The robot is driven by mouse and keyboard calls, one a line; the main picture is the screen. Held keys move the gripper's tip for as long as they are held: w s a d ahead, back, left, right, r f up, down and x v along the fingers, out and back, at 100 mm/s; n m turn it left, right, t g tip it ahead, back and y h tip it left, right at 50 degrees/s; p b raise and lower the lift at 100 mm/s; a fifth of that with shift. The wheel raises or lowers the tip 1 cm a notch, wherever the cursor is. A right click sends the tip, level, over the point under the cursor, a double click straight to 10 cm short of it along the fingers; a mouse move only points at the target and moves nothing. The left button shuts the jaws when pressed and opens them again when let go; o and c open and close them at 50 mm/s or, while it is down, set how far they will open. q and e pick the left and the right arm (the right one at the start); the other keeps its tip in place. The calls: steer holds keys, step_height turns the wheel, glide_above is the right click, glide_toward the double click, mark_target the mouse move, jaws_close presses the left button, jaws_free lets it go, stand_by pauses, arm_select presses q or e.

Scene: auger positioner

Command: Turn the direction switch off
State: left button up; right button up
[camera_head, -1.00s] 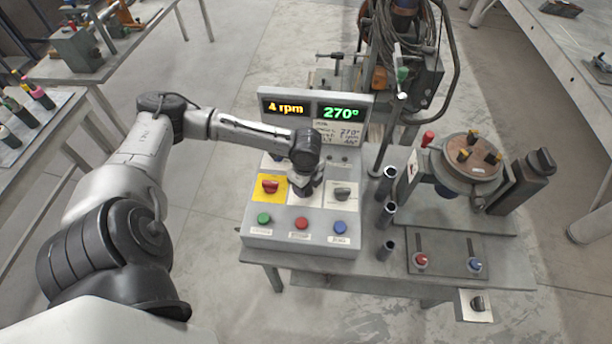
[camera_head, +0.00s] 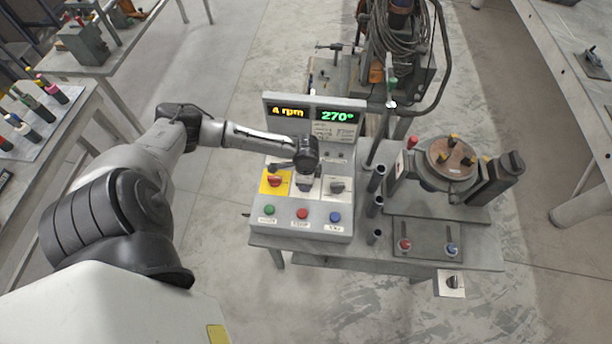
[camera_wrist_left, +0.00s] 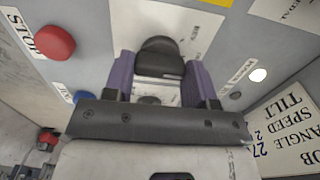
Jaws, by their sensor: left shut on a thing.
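The control box (camera_head: 262,226) stands on the table, with a row of switches above three push buttons. The direction switch is the middle one, a dark knob on a pale plate, mostly hidden by my gripper in the head view. The left wrist view shows its black knob (camera_wrist_left: 160,58) between the purple finger pads. My left gripper (camera_head: 304,184) reaches down over it from above and is shut on the knob; it also shows in the left wrist view (camera_wrist_left: 162,80). The plate's lettering is too small or upside down to read fully. My right gripper is out of view.
A red switch (camera_head: 275,181) on a yellow plate and a dark switch (camera_head: 337,186) on a pale plate flank the knob closely. Below are green, red and blue buttons. The display (camera_head: 313,113) reads 4 rpm and 270°. The round positioner table (camera_head: 452,158) stands right.

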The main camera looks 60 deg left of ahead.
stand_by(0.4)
arm_select(q)
steer(key=o, duration=0.9)
steer(key=shift+r, duration=0.1)
steer(key=shift+r, duration=6.85)
